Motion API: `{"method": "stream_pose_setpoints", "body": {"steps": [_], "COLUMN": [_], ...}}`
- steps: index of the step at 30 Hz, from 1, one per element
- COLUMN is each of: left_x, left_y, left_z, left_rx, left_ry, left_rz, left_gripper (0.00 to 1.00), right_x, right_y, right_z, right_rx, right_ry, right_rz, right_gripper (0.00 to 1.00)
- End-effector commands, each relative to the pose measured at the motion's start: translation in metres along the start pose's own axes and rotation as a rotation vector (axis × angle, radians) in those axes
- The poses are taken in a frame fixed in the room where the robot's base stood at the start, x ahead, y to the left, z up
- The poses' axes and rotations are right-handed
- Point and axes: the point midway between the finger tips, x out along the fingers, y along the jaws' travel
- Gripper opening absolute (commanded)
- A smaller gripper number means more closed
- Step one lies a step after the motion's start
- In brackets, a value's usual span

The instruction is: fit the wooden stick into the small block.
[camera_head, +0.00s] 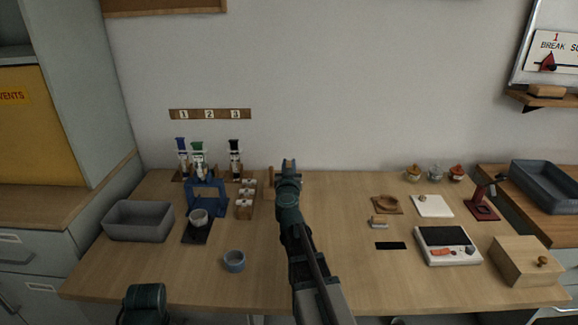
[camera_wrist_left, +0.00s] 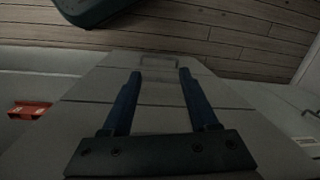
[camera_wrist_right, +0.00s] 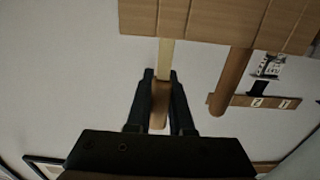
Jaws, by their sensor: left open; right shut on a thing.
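My right gripper (camera_head: 288,166) is raised over the back middle of the table. In the right wrist view its fingers (camera_wrist_right: 162,75) are shut on a brown wooden piece, apparently the wooden stick (camera_wrist_right: 159,105). A paler strip (camera_wrist_right: 168,55) runs from the fingertips toward a light wooden stand (camera_wrist_right: 225,22); I cannot tell whether it belongs to the stick. A rounded brown rod (camera_wrist_right: 230,82) sticks out from the stand. A small block (camera_head: 379,222) lies right of centre, possibly the task's block. In the left wrist view my left gripper (camera_wrist_left: 160,73) is open and empty, facing a cabinet front.
A grey bin (camera_head: 138,222), a blue stand (camera_head: 207,196) and a blue cup (camera_head: 234,261) are on the left. The table front right of my arm is clear.

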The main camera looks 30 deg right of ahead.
Motion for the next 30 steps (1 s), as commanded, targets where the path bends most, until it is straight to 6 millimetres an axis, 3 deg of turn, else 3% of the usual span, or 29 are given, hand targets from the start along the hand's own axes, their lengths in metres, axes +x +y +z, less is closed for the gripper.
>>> {"method": "stream_pose_setpoints", "body": {"steps": [30], "left_x": [0.0071], "left_y": [0.0007], "left_z": [-0.0004], "left_rx": [0.0], "left_ry": [0.0], "left_rz": [0.0], "left_gripper": [0.6], "right_x": [0.0], "right_y": [0.0], "right_z": [0.0071], "right_rx": [0.0], "right_ry": [0.0], "right_rz": [0.0], "right_gripper": [0.0]}}
